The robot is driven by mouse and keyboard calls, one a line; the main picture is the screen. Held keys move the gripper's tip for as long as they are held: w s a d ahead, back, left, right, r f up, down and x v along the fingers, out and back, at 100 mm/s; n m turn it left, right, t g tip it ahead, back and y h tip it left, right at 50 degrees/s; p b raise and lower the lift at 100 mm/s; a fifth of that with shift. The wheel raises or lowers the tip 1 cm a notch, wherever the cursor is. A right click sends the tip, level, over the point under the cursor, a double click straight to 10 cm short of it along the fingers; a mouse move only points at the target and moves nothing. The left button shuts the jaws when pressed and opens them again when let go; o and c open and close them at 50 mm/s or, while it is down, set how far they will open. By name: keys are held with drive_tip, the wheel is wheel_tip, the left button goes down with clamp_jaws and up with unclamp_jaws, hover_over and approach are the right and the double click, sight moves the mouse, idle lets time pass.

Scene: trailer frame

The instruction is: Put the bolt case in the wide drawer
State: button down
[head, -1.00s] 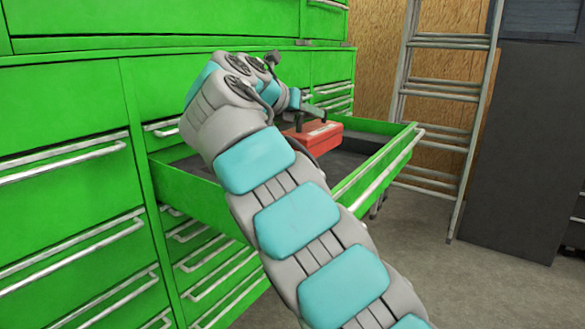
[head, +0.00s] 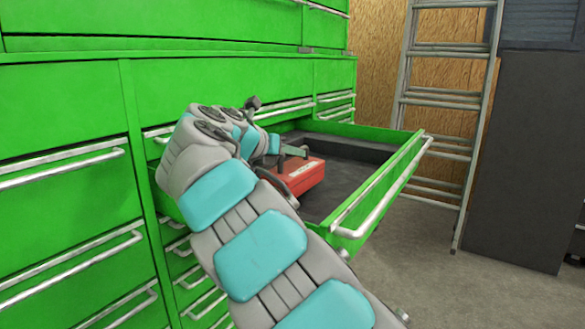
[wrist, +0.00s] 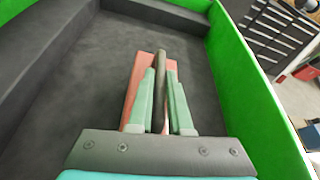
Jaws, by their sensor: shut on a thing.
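The bolt case (head: 302,178) is a red box with a dark handle, in the head view inside the outline of the open wide drawer (head: 358,172). It also shows in the wrist view (wrist: 131,88), low over or on the dark drawer floor; I cannot tell if it touches. My gripper (wrist: 160,98) is shut on the dark handle of the case. In the head view my gripper (head: 290,158) is partly hidden by my own arm, which also covers the drawer's near left part.
The drawer has green walls and a long silver front handle (head: 385,188). The drawer floor right of the case is bare. Closed green drawers (head: 65,220) stand at left. A ladder (head: 440,110) and a dark cabinet (head: 525,160) stand at right.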

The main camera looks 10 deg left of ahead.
sight(295, 166)
drive_tip(key=shift+f+b, duration=0.3)
drive_tip(key=shift+f, duration=1.2)
drive_tip(key=c, duration=0.8)
unclamp_jaws()
drive_tip(key=shift+c, duration=0.2)
drive_tip(key=shift+s, duration=0.1)
drive_tip(key=v, duration=1.1)
drive_tip(key=shift+s+a+r+p, duration=0.15)
drive_tip(key=shift+s+r+p, duration=0.1)
drive_tip(key=shift+s+p, duration=0.1)
